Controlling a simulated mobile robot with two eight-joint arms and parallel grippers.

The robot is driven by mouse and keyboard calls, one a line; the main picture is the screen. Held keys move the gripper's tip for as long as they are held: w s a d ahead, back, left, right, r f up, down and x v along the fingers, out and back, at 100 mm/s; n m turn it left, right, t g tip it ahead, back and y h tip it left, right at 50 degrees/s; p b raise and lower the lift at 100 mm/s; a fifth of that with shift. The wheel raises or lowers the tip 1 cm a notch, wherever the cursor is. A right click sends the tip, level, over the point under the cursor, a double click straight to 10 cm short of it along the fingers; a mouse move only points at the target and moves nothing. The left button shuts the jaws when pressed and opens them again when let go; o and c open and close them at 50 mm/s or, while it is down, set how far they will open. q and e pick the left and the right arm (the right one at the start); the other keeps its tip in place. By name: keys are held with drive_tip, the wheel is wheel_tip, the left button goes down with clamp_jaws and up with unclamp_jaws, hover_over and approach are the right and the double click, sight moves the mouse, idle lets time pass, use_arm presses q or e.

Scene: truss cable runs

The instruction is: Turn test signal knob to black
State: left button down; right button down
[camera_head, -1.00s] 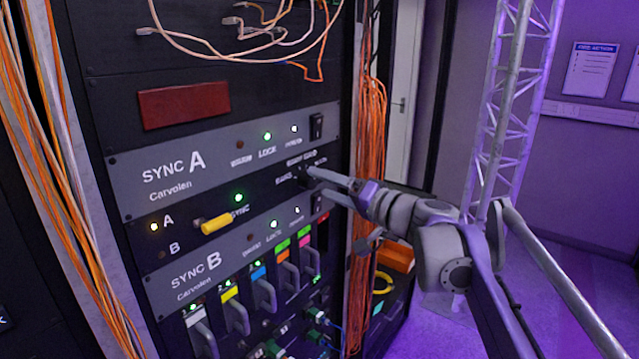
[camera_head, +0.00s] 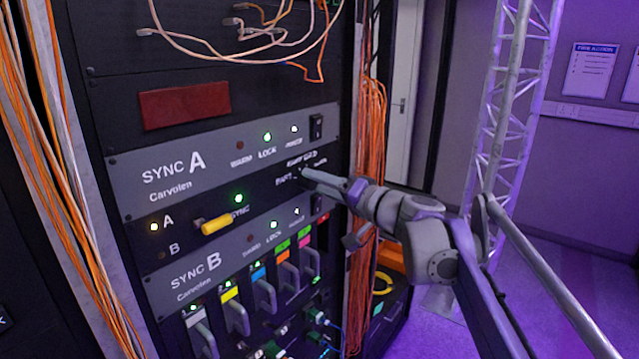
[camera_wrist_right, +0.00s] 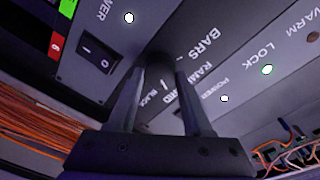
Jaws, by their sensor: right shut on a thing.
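The test signal knob (camera_wrist_right: 159,68) is a small dark knob on the black panel between the SYNC A and SYNC B units. In the wrist view it sits between the fingers of my right gripper (camera_wrist_right: 157,82), which is shut on it. White labels including BARS, RAMP and BLACK are printed around it; the fingers cover part of this ring. I cannot tell which label the knob points to. In the head view my right gripper (camera_head: 306,175) reaches the panel from the right, and its tips hide most of the knob. My left gripper is not in view.
The SYNC A unit (camera_head: 225,150) is above, with a rocker switch (camera_head: 316,127) near the knob. A yellow toggle (camera_head: 216,224) is to the left. Coloured-tag handles (camera_head: 264,297) are below. Orange cables (camera_head: 369,130) hang at the rack's right edge, close to my arm.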

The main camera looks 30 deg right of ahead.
drive_tip(key=shift+d+m+g+p, duration=0.15)
drive_tip(key=shift+m+g+p, duration=0.25)
drive_tip(key=shift+m+p, duration=3.4)
drive_tip(key=shift+m+b, duration=0.45)
drive_tip(key=shift+m, duration=0.25)
drive_tip(key=shift+c, duration=1.6)
unclamp_jaws()
drive_tip(key=v, duration=1)
drive_tip(key=shift+s+d+b, duration=0.2)
drive_tip(key=shift+s+b, duration=0.1)
drive_tip(key=shift+s, duration=0.05)
